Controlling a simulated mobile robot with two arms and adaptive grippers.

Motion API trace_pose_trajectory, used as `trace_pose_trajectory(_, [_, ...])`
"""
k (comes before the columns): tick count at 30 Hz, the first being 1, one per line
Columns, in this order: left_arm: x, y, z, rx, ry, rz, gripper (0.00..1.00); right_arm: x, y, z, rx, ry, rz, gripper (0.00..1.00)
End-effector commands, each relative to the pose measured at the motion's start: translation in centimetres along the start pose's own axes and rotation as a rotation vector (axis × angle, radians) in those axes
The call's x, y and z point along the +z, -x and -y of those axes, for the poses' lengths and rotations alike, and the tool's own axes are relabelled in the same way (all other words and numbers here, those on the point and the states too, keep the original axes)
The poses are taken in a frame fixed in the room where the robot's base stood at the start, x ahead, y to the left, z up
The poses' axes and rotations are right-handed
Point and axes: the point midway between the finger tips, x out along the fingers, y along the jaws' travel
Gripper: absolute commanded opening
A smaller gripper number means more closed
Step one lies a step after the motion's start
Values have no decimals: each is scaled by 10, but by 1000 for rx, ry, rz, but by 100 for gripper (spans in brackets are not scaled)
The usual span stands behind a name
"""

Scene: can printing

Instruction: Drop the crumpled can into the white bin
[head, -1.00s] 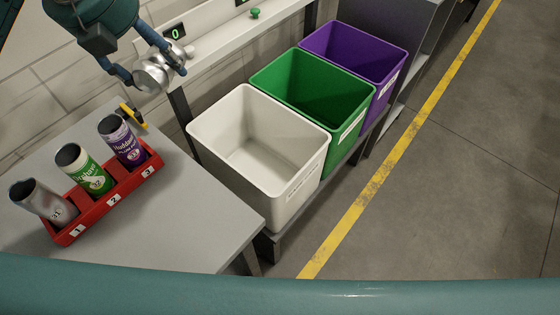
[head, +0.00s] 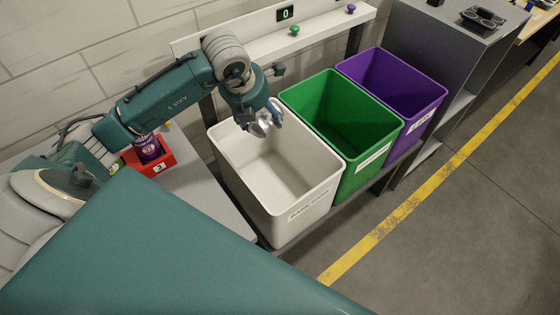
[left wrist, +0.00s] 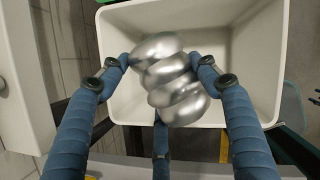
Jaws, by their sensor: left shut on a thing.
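The crumpled can (left wrist: 168,78) is bare silver metal with deep folds. My left gripper (head: 262,121) is shut on it and holds it over the back part of the white bin. The can also shows between the fingers in the head view (head: 259,126). The white bin (head: 290,172) is open at the top and its visible floor is empty. In the left wrist view the white bin (left wrist: 268,60) lies below the can, its walls around it in the picture. My right gripper is not in view.
A green bin (head: 352,128) and a purple bin (head: 403,88) stand to the right of the white one. A red rack (head: 165,160) with a purple can (head: 147,148) is on the table at left, partly hidden by my arm. A counter (head: 285,13) reads 0.

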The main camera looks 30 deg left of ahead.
Motion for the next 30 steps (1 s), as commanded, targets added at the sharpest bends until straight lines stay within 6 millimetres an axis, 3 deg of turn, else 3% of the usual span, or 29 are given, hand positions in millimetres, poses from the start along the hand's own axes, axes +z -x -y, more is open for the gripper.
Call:
trace_pose_trajectory(13, [-20,-46,1,-2,-1,-2,49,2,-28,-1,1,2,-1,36])
trace_pose_trajectory(24, [-22,-52,1,-1,-1,-1,49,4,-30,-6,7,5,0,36])
trace_pose_trajectory(25, [-22,-52,1,-1,-1,-1,64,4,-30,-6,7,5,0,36])
trace_pose_trajectory(28, [-22,-52,1,-1,-1,-1,84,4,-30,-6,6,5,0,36])
trace_pose_trajectory(30, [-22,-52,1,-1,-1,-1,84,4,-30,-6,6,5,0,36])
